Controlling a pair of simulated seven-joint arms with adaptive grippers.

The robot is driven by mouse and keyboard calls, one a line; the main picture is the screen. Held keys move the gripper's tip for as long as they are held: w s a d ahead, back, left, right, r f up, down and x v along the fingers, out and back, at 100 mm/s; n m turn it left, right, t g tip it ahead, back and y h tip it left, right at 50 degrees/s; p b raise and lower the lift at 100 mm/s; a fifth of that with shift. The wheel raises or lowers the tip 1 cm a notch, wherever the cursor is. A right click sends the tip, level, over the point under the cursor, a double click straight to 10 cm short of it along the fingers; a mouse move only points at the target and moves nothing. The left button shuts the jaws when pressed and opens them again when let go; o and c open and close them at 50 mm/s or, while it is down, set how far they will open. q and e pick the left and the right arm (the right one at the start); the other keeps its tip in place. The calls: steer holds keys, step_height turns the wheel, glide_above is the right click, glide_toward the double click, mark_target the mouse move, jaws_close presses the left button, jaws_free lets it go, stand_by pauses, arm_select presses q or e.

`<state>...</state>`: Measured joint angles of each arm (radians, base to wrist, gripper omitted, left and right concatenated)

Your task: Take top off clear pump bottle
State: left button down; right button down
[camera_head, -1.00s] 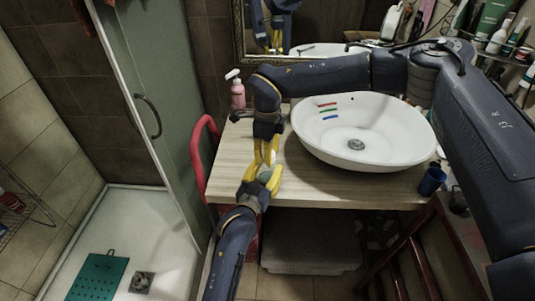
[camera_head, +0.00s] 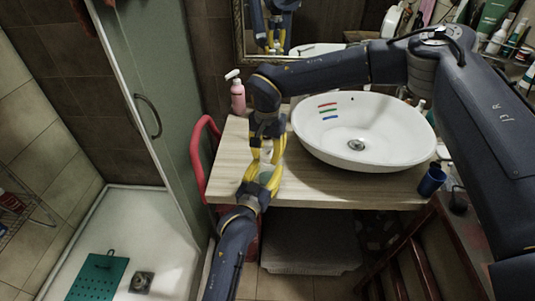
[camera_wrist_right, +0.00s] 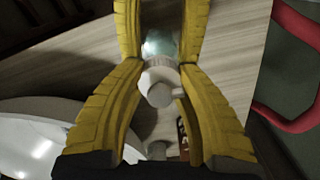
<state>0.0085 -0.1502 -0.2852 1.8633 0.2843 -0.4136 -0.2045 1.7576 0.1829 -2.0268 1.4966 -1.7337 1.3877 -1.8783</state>
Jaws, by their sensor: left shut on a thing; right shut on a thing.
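The clear pump bottle (camera_head: 266,177) is above the front left of the counter, between my two grippers. My left gripper (camera_head: 265,180) comes from below and is shut on its body. My right gripper (camera_head: 266,152) comes from above and is shut on the white pump top (camera_head: 266,156). In the right wrist view, the pump top (camera_wrist_right: 160,82) with its short spout sits between my right gripper's yellow fingertips (camera_wrist_right: 160,70). The clear body (camera_wrist_right: 160,42) shows beyond it, between the left gripper's fingers. The top still appears to be against the bottle; the joint is partly hidden.
The white basin (camera_head: 318,150) stands right of the grippers on the wooden counter (camera_head: 225,168). A red curved rail (camera_head: 197,160) is at the counter's left edge. A blue cup (camera_head: 431,181) is at the right.

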mark_target(267, 148)
steer(key=shift+r, duration=0.2)
stand_by(0.7)
steer(key=shift+r, duration=0.7)
steer(key=shift+r, duration=0.2)
steer(key=shift+r, duration=2)
arm_select(q)
steer(key=c, duration=0.5)
jaws_free()
steer(key=shift+s, duration=0.1)
